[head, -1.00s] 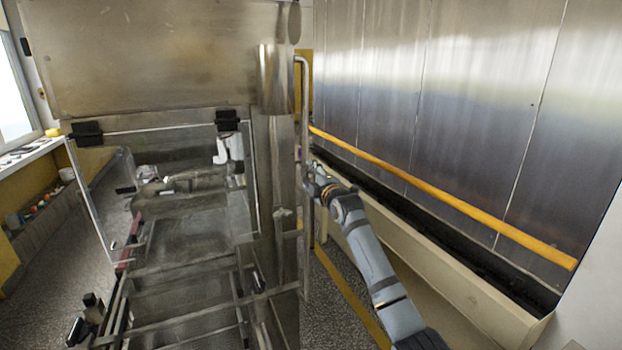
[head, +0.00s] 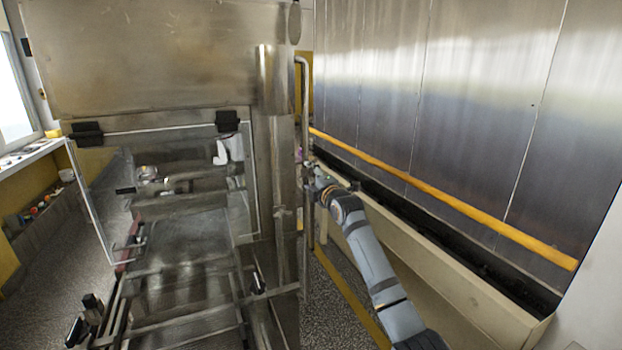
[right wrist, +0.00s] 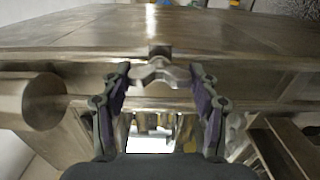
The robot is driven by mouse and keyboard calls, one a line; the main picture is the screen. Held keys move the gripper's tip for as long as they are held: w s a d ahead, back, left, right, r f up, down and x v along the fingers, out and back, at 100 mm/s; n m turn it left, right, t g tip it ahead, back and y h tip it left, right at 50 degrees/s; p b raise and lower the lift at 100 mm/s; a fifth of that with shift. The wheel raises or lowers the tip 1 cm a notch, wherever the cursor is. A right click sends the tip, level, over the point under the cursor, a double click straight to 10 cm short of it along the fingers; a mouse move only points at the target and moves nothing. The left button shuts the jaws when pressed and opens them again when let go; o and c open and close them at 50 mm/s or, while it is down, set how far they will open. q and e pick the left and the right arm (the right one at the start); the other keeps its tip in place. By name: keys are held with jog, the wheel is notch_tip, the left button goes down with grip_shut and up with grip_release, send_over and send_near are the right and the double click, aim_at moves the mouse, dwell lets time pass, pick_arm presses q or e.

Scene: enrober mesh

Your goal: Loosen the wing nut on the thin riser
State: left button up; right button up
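The thin riser (head: 305,110) is a slim vertical metal pipe along the right side of the steel machine in the head view. My right arm reaches up beside it. My right gripper shows only in part there, its fingertips hidden at the riser. In the right wrist view, a silver wing nut (right wrist: 157,73) with two spread wings sits at the middle, against a dark block. My right gripper (right wrist: 160,80) is open, one finger on each side of the wings. A small gap seems to show on each side; contact is hard to tell. My left gripper is not in view.
The steel machine (head: 150,60) with a clear door fills the left. A yellow rail (head: 440,195) runs along the steel wall at right, above a beige ledge (head: 440,260). A narrow strip of floor lies between machine and ledge. A metal cylinder (right wrist: 40,100) is left of the gripper.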

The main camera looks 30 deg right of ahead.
jog(key=o, duration=0.4)
jog(key=shift+c, duration=0.2)
jog(key=s, duration=1.2)
jog(key=shift+a, duration=0.35)
